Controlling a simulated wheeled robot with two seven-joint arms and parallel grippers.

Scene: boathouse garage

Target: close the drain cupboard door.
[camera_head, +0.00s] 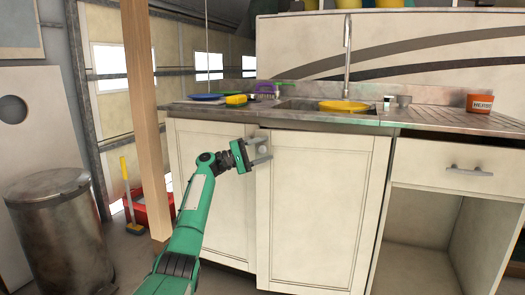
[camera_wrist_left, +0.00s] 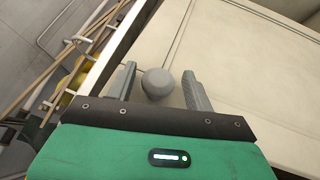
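The cream cupboard door (camera_head: 318,215) under the sink stands slightly proud of the front, seemingly ajar, with its free edge on the left. A round grey knob (camera_wrist_left: 157,83) sits near that edge; in the head view the knob (camera_head: 263,150) is small and partly hidden by the gripper. My left gripper (camera_head: 262,152) is open, with one finger on each side of the knob. In the left wrist view the fingers (camera_wrist_left: 158,85) show a gap to the knob on both sides. My right gripper is not in view.
A second cream door (camera_head: 225,205) is left of it. An open compartment with a drawer (camera_head: 455,165) is at right. A wooden post (camera_head: 140,110), a metal bin (camera_head: 55,235) and a red bucket (camera_head: 152,208) stand left.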

